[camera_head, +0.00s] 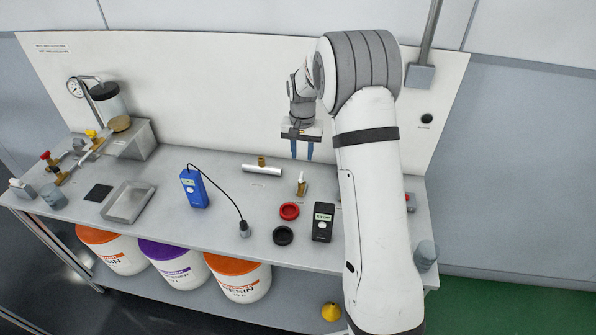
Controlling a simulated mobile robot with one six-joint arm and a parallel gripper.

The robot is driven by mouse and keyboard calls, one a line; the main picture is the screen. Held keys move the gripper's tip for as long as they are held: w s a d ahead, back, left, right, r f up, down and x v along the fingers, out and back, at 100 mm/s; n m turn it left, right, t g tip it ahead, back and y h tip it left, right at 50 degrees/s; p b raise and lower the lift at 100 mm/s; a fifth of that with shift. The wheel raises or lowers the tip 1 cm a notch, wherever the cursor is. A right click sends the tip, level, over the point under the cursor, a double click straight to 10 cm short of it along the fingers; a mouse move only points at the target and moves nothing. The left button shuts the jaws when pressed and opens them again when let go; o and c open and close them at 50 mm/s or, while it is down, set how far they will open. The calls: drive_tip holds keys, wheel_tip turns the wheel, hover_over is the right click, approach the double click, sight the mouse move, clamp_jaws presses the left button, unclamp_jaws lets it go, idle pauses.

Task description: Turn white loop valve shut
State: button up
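At the left end of the bench a run of brass and grey pipe fittings (62,178) carries small valves. One has a red handle (45,156) and one a yellow handle (91,134). A pale grey-white fitting (78,144) sits between them; I cannot tell whether it is the white loop valve or how its handle is turned. My gripper (301,151) hangs over the back middle of the bench, far right of these fittings.
A white pipe piece (262,169), small brass-coloured bottle (301,187), red ring (289,211), black ring (283,235), black meter (322,222) and blue meter (194,188) with a cabled probe lie on the bench. A metal tray (128,203) and black pad (98,193) stand nearer the fittings.

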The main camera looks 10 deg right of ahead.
sight(301, 174)
drive_tip(key=shift+w+f, duration=0.4)
drive_tip(key=shift+f, duration=0.45)
wheel_tip(301, 174, down, 8)
drive_tip(key=shift+r+p, duration=0.25)
drive_tip(key=shift+p, duration=0.45)
drive_tip(key=shift+c, duration=0.4)
